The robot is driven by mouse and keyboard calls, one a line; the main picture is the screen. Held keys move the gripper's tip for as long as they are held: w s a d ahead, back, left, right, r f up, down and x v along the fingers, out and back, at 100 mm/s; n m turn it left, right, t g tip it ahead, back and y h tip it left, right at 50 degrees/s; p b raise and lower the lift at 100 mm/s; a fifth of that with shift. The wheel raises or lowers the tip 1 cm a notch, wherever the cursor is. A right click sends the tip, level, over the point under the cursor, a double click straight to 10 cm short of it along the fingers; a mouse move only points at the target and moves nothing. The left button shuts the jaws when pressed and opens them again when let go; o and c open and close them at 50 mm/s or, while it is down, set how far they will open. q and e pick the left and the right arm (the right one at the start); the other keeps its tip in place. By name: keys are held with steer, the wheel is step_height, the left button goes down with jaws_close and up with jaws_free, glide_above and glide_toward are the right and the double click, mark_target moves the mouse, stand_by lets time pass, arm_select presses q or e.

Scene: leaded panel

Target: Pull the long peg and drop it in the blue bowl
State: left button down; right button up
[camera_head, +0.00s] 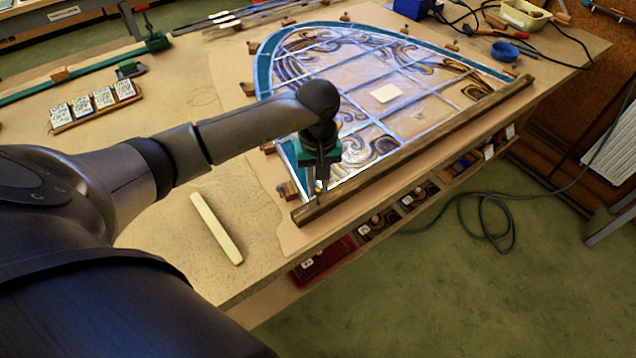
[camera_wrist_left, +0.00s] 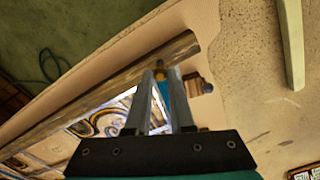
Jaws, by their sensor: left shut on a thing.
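My left gripper (camera_head: 319,188) is over the near left corner of the leaded panel (camera_head: 388,93), beside the end of the dark wooden bar. It is shut on a small brownish peg, the long peg (camera_wrist_left: 160,74), which shows between the fingertips in the left wrist view. The fingers (camera_wrist_left: 161,72) hide much of the peg, and I cannot tell whether its lower end is still in the board. The blue bowl (camera_head: 505,51) stands on the table at the far right, well away from the gripper. My right gripper is out of view.
The dark wooden bar (camera_head: 420,150) lies along the panel's near edge, and small wooden blocks (camera_head: 288,190) sit around its outline. A pale strip (camera_head: 216,228) lies on the table. A cream tub (camera_head: 525,14) and tools are near the bowl. A rack of labelled tiles (camera_head: 95,104) stands left.

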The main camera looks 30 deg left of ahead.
mark_target(318, 190)
arm_select(q)
steer(key=shift+r, duration=0.3)
steer(key=shift+r+p, duration=1.65)
steer(key=shift+r, duration=0.8)
steer(key=shift+f, duration=0.1)
